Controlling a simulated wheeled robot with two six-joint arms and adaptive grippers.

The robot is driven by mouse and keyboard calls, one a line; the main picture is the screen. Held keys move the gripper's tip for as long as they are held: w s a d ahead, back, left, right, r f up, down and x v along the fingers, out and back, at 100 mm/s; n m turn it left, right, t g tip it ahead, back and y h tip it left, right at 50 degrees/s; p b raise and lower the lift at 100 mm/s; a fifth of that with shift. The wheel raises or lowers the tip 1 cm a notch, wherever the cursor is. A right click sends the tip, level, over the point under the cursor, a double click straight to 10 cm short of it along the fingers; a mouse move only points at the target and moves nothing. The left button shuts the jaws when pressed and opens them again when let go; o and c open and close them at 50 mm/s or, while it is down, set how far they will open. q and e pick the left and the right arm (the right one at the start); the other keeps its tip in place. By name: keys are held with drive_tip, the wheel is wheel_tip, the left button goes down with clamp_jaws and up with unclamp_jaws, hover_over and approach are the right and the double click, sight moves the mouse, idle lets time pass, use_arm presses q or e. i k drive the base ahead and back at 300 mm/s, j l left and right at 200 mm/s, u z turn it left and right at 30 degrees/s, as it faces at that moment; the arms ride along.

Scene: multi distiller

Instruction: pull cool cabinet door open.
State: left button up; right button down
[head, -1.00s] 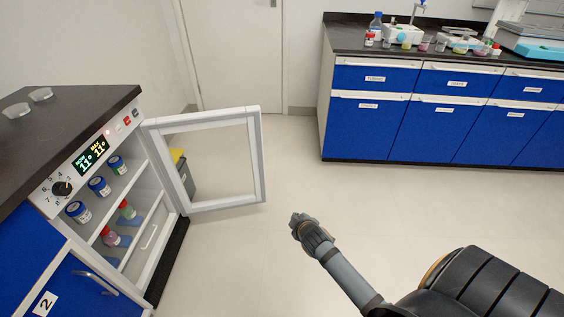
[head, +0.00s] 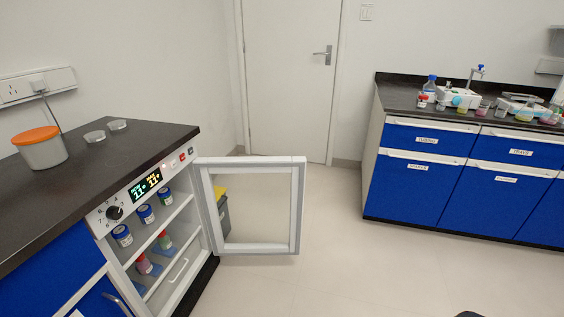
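The cool cabinet (head: 155,178) stands at the left under the dark counter, with a digital display and a knob on its front panel. Its white-framed glass door (head: 298,205) stands wide open, swung out to the right on its hinge side. Inside, several blue-capped jars (head: 145,214) stand on the upper shelf and small red and green bottles (head: 144,264) on the lower one. Neither gripper shows in the head view. Only a small dark piece, which I cannot identify, shows at the bottom edge.
The dark counter (head: 90,165) holds an orange-lidded tub (head: 40,147) and two clear dishes. A blue cabinet bench (head: 420,190) with glassware stands at the right. A closed white room door (head: 288,80) is behind.

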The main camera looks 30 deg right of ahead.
sight(251, 206)
drive_tip(key=l+u, duration=0.2)
drive_tip(key=l, duration=0.65)
drive_tip(key=l+u, duration=0.2)
drive_tip(key=l, duration=0.65)
drive_tip(key=l+u, duration=0.2)
drive_tip(key=l, duration=0.65)
drive_tip(key=k+l+u, duration=0.2)
drive_tip(key=l, duration=0.65)
drive_tip(key=i, duration=0.1)
